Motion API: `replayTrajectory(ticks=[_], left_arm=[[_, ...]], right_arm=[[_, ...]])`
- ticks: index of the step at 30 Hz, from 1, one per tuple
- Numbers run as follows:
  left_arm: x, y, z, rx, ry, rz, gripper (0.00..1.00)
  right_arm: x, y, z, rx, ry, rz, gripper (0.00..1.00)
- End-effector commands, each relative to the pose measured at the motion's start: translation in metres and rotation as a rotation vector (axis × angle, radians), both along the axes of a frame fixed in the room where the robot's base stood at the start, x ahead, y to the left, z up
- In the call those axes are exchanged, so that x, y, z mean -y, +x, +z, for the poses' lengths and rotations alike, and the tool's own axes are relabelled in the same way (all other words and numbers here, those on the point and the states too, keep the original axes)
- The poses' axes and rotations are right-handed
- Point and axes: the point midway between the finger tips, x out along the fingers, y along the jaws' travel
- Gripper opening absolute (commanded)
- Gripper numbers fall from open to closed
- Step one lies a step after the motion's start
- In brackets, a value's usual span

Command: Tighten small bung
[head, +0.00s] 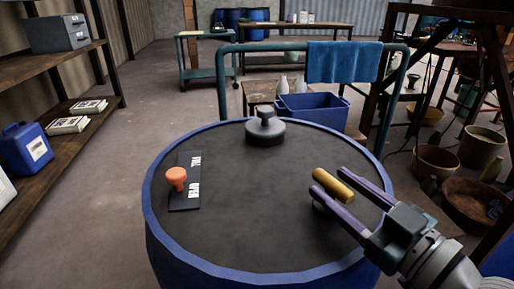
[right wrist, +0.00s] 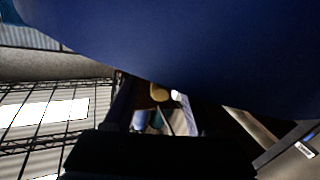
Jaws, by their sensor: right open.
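A blue drum (head: 151,215) with a dark flat top stands in front of me. A yellow bar (head: 333,185), which looks like the handle of the small bung, is on the right part of the lid. My right gripper (head: 328,182) is open, with its two purple fingers on either side of the bar. Whether they touch it I cannot tell. What lies under the bar is mostly hidden by the near finger. A larger grey bung (head: 265,131) sits at the back of the lid. The right wrist view shows mainly a dark blue surface (right wrist: 190,45). My left gripper is out of view.
An orange knob (head: 176,177) stands on a black labelled plate (head: 183,201) on the lid's left. Behind the drum are a green rail (head: 225,85) with a blue towel (head: 343,62) and a blue crate (head: 312,112). Shelves line the left; pots (head: 436,165) stand right.

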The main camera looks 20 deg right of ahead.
Motion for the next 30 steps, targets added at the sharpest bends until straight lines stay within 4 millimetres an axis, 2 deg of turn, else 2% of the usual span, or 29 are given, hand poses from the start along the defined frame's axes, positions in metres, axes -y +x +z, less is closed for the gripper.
replayTrajectory(ticks=[4,13,28,30], left_arm=[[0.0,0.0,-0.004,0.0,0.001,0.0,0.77],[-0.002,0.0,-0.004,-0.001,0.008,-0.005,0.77],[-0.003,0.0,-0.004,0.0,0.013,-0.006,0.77],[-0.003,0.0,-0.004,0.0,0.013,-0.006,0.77]], right_arm=[[-0.002,0.014,-0.001,0.0,0.0,-0.001,0.57],[-0.003,0.017,0.0,-0.001,0.001,0.0,0.57],[-0.002,0.016,0.0,-0.001,0.001,0.0,0.02],[-0.002,0.016,0.0,-0.001,0.001,0.0,0.0]])
